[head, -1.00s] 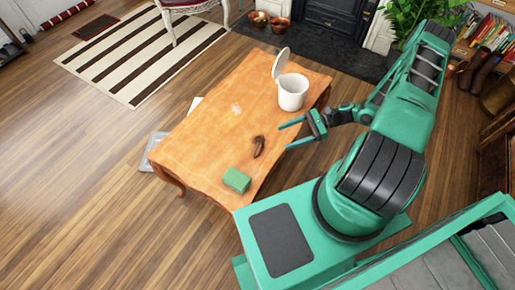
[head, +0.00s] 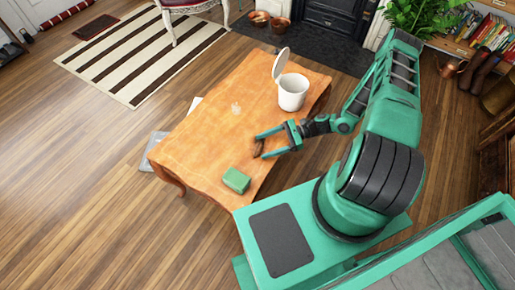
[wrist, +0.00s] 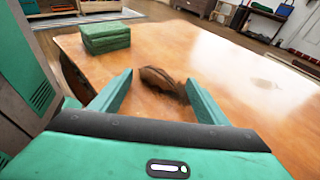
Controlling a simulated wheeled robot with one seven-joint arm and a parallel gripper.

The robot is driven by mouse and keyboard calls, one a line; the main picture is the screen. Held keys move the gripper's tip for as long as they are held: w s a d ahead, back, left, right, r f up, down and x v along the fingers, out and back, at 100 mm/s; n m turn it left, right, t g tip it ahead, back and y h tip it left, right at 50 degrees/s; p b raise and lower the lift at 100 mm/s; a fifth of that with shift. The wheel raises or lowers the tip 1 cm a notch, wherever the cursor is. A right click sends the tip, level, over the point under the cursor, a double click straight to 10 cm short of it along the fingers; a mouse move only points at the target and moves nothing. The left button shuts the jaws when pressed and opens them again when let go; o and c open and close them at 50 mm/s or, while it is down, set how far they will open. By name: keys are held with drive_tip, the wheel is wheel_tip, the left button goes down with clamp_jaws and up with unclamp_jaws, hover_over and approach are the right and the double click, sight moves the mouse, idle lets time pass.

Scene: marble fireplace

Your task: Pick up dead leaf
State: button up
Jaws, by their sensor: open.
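The dead leaf (head: 258,148) is brown and curled and lies on the wooden table (head: 205,135). My gripper (head: 262,145) is open, with its two fingers pointing left over the table at the leaf. In the head view the fingers partly cover the leaf.
A green sponge-like block (head: 236,180) lies near the table's front edge. A white bin (head: 292,92) with its lid raised stands at the table's far end. A pale smudge (head: 236,108) marks the tabletop. The table's left half is otherwise clear.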

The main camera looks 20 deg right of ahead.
drive_tip(key=shift+a+f, duration=0.15)
drive_tip(key=shift+a, duration=0.25)
clamp_jaws()
